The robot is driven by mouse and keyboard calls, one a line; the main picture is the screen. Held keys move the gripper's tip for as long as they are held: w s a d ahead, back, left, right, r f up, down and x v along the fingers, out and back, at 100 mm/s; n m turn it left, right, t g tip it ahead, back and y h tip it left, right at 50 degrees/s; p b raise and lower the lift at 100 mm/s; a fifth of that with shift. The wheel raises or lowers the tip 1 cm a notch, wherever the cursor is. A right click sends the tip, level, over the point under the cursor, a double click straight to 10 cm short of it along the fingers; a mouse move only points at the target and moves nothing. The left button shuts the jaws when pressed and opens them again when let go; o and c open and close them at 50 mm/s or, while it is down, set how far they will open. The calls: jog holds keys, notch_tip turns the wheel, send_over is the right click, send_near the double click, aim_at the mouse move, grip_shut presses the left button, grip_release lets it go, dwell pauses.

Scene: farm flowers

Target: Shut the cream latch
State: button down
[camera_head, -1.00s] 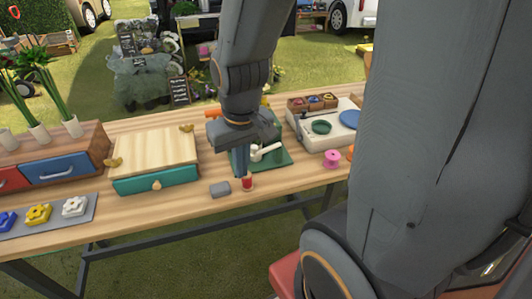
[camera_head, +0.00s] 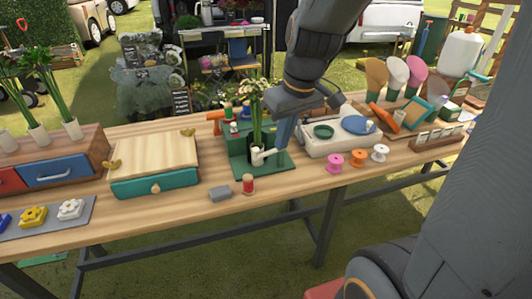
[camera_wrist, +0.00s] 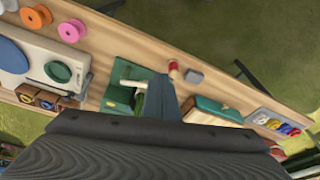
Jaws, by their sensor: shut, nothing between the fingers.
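The cream latch (camera_head: 264,156) is a short pale lever with a rounded end, low on the front of a green stand (camera_head: 246,132) with a green base. A bunch of white flowers with green stems (camera_head: 254,103) stands upright in it, just behind the latch. My gripper (camera_head: 282,141) is shut and empty, pointing down just right of the latch. I cannot tell whether it touches the latch. In the wrist view my gripper's fingers (camera_wrist: 161,98) lie beside the latch (camera_wrist: 134,84) and partly cover the green base (camera_wrist: 118,98).
A cream-topped box with a teal drawer (camera_head: 155,183) is at left. A white tray with round dishes (camera_head: 335,141) is at right, with pink, orange and white spools before it.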

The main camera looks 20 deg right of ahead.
aim_at(255, 149)
jog(key=w+a+f+n+p, duration=0.1)
jog(key=w+a+f, duration=0.1)
jog(key=w+f, duration=0.6)
jog(key=shift+w+a+f+t, duration=0.2)
jog(key=shift+w+t, duration=0.2)
jog(key=shift+w, duration=0.05)
dwell(0.4)
jog(key=shift+w+a+b, duration=0.25)
jog(key=shift+w+a, duration=0.05)
jog(key=shift+w, duration=0.35)
jog(key=shift+w+a+b, duration=0.2)
jog(key=shift+w+a, duration=0.1)
jog(key=shift+w, duration=0.3)
